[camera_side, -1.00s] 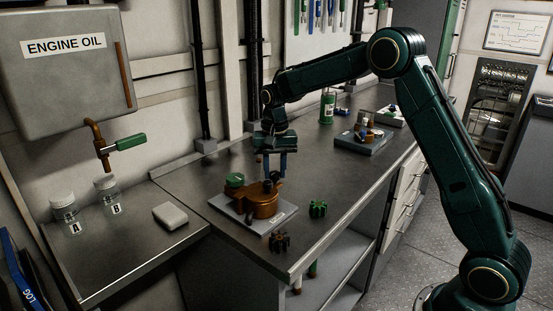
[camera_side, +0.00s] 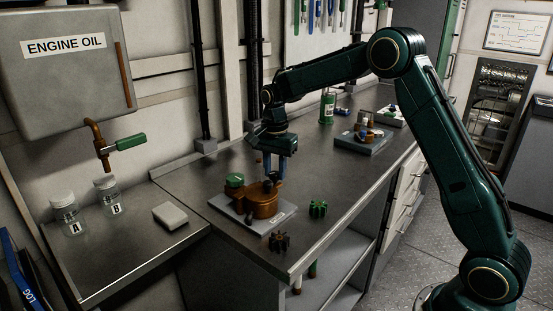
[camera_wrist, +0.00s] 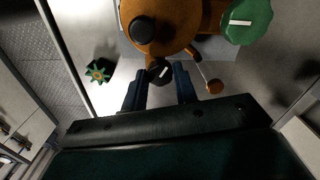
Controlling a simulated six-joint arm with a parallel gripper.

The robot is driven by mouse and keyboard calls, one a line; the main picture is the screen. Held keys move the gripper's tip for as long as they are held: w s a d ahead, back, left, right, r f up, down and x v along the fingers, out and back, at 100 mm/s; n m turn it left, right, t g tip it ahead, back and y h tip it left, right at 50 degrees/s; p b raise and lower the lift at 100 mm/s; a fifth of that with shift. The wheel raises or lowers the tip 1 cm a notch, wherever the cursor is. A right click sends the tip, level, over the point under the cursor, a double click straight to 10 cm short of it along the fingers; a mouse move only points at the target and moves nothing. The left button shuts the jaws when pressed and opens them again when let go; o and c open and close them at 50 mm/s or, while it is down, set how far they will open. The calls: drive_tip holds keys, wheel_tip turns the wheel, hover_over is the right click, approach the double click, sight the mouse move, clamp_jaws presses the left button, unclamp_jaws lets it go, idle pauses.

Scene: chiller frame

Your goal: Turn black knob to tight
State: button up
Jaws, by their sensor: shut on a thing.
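The black knob (camera_wrist: 159,70) with a white line on its top sits at the edge of a copper-brown housing (camera_wrist: 178,28), between my fingertips in the wrist view. My gripper (camera_wrist: 160,84) is shut on this knob, a blue finger on each side; it points down in the side view (camera_side: 275,172). The white line is tilted in the wrist view. The brown housing (camera_side: 263,204) stands on a light grey base plate (camera_side: 236,216) in the side view, where the knob is mostly hidden by my fingers. I see no readable tight mark.
A green knob (camera_side: 235,180) with a white line stands beside the housing. A green gear (camera_side: 317,208) and a dark gear (camera_side: 279,242) lie near the bench's front edge. A grey block (camera_side: 170,215) and jars A (camera_side: 66,217) and B (camera_side: 109,196) stand left.

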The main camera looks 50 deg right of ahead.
sight(275, 173)
drive_tip(key=o, duration=1)
drive_tip(key=shift+c, duration=0.2)
drive_tip(key=shift+r, duration=0.1)
wheel_tip(275, 173, up, 14)
drive_tip(key=shift+s, duration=0.1)
idle(0.4)
